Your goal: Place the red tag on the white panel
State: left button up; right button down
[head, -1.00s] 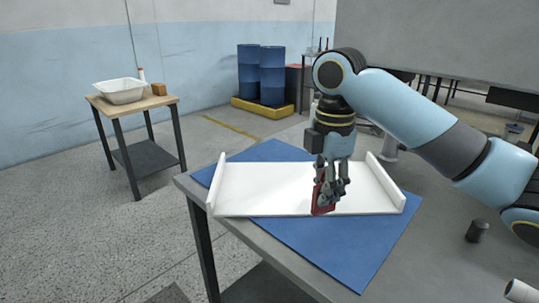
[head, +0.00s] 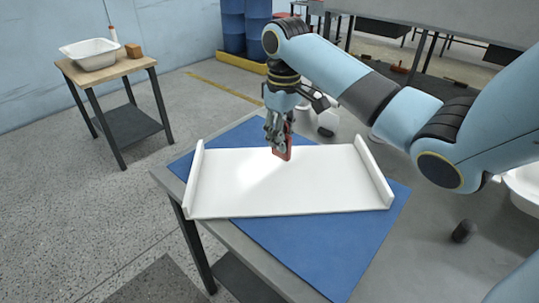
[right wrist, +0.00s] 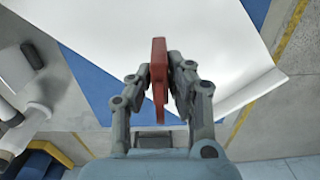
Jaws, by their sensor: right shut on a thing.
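The white panel (head: 300,190) lies on a blue mat on the grey table, with a raised lip at its left and right ends. My right gripper (head: 279,145) points down at the panel's far edge, shut on the red tag (head: 286,143). The tag stands on edge between the fingers. In the right wrist view the red tag (right wrist: 158,70) sits between both fingers of the right gripper (right wrist: 162,75), with the white panel (right wrist: 210,35) beyond it. I cannot tell whether the tag touches the panel. My left gripper does not show.
The blue mat (head: 340,250) shows in front of the panel. A wooden side table (head: 105,68) at the left holds a white tub (head: 90,53) and a small brown block (head: 133,50). A dark cylinder (head: 462,231) lies on the grey table (head: 420,245) at the right.

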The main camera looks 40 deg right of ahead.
jog(key=w+a+f, duration=0.1)
jog(key=a+f, duration=0.1)
jog(key=shift+w+a, duration=0.3)
jog(key=shift+w, duration=0.1)
jog(key=shift+f, duration=1.9)
jog(key=shift+f, duration=0.15)
jog(key=c, duration=1.3)
grip_release()
jog(key=shift+o, duration=0.2)
notch_tip(320, 180, up, 12)
